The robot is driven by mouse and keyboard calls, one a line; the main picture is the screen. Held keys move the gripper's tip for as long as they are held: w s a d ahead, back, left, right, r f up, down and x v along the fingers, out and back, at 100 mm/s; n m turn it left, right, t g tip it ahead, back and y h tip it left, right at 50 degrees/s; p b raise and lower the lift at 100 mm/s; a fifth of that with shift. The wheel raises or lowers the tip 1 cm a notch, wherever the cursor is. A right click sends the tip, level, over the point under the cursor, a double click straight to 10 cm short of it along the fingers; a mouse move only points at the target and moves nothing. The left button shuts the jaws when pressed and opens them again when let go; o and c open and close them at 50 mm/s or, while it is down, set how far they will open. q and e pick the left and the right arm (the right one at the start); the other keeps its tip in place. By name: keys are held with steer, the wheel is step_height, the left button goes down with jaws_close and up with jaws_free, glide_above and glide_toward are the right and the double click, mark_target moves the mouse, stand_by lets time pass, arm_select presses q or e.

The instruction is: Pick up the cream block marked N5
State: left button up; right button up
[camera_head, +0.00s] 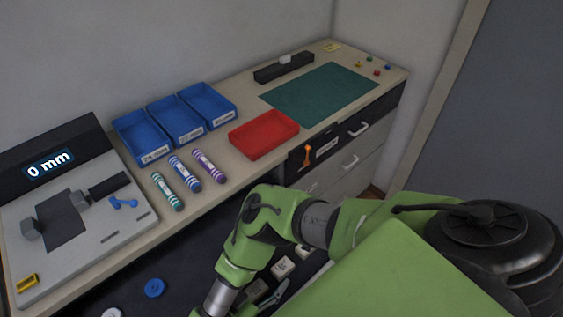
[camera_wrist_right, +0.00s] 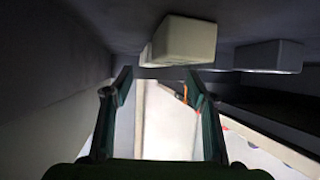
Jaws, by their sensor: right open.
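Cream blocks lie in the dark open space below the counter. In the head view one cream block (camera_head: 283,268) lies just right of my right forearm, and another (camera_head: 303,251), partly covered by my arm, is beyond it. Their markings are too small to read, so I cannot tell which is N5. My left gripper is not in view.
A blue disc (camera_head: 154,288), a white disc (camera_head: 112,313) and a grey tool (camera_head: 272,297) lie low near the blocks. The counter above holds blue bins (camera_head: 143,137), a red tray (camera_head: 264,135), markers (camera_head: 184,172), a green mat (camera_head: 320,94) and a gauge reading 0 mm (camera_head: 50,163).

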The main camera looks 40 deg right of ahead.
mark_target(280, 266)
steer(key=x, duration=0.5)
steer(key=shift+c, duration=0.3)
steer(key=c, duration=1.2)
